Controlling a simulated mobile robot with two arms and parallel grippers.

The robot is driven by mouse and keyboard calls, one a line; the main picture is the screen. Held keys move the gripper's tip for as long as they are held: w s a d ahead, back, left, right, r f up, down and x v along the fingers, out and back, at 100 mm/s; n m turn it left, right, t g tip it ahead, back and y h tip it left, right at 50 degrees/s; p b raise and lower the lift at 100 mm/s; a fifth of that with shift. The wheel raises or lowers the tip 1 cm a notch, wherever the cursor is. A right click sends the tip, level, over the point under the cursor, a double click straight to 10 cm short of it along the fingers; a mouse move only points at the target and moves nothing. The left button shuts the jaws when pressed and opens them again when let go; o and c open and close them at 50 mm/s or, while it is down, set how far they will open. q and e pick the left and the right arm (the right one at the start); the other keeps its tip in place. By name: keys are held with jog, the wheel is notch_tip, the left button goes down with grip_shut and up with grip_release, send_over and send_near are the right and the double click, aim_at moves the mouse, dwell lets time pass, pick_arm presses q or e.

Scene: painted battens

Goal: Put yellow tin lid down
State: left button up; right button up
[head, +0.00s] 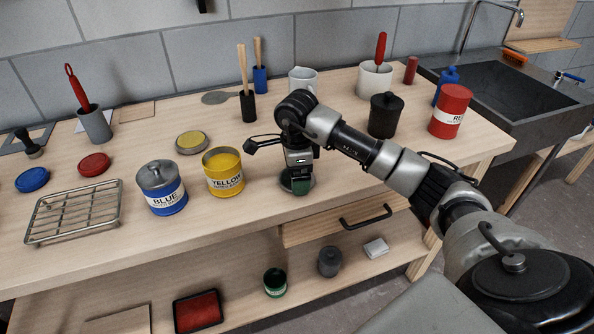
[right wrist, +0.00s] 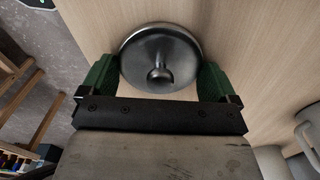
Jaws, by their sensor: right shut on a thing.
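A round grey metal lid with a knob (right wrist: 160,58) sits between the green fingers of my right gripper (right wrist: 158,78), which is shut on its rim from both sides. The knob faces the wrist camera. In the head view my right gripper (head: 298,184) is low over the front of the workbench, right of the open yellow tin (head: 224,172). The lid there is partly hidden by the gripper. I cannot tell whether it touches the bench top. The yellow tin stands upright with no lid on it. My left gripper is not in view.
The lidded blue tin (head: 161,188) and a wire rack (head: 75,212) stand left of the yellow tin. A yellow-topped disc (head: 192,142) lies behind it. A black lidded pot (head: 385,115) and a red tin (head: 450,111) stand right. The bench's front edge (head: 275,228) is close to the gripper.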

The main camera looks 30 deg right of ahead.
jog(key=shift+f, duration=0.15)
jog(key=o, duration=0.6)
jog(key=shift+r, duration=0.7)
notch_tip(320, 180, up, 11)
jog(key=shift+f, duration=0.1)
